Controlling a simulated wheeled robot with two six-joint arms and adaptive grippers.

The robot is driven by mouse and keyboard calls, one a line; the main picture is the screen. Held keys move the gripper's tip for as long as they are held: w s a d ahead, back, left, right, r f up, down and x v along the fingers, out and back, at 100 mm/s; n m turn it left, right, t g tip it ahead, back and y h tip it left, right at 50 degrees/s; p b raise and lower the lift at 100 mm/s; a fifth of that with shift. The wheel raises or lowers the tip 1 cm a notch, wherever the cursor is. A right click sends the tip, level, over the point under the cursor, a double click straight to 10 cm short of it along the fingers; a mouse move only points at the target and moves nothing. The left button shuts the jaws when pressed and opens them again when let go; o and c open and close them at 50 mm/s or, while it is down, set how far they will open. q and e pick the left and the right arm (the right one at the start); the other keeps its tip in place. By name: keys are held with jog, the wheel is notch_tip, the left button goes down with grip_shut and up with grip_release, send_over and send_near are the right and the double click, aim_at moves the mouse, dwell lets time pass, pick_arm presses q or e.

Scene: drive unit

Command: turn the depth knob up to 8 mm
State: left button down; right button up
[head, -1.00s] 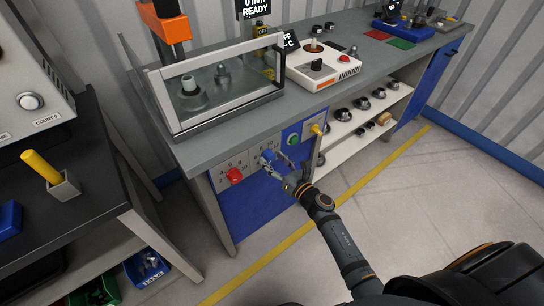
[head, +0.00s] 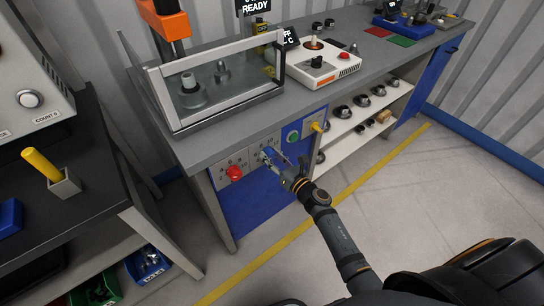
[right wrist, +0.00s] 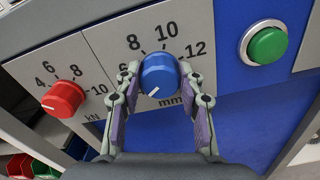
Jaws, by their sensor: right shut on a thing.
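The blue depth knob (right wrist: 159,72) is on a grey panel marked mm, with 6, 8, 10 and 12 visible around it. Its white pointer line is at the lower left of its face, away from the 8. My right gripper (right wrist: 160,88) has one finger on each side of the knob and is shut on it. In the head view, the right gripper (head: 273,160) is at the bench's front panel, partly covering the blue knob (head: 267,153). My left gripper is not in view.
A red knob (right wrist: 63,98) marked kN is left of the blue one. A green button (right wrist: 267,46) is on the right. A clear-sided guard (head: 222,85) stands on the bench above. A display (head: 255,6) reads READY; its upper line is cut off.

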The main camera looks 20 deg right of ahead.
jog(key=m+p, duration=0.2)
jog(key=m, duration=0.3)
jog(key=shift+r+m, duration=0.15)
jog(key=shift+m, duration=0.15)
jog(key=m+p, duration=0.2)
jog(key=m, duration=0.2)
jog(key=shift+d+m, duration=0.1)
jog(key=shift+m, duration=0.2)
jog(key=m+p, duration=0.2)
jog(key=m, duration=0.3)
jog(key=shift+p, duration=0.3)
jog(key=shift+f+m+p, duration=0.15)
jog(key=shift+m+p, duration=0.25)
jog(key=shift+m, duration=0.65)
jog(key=shift+f+m+p, duration=0.15)
jog(key=shift+m+p, duration=0.25)
jog(key=shift+m, duration=0.95)
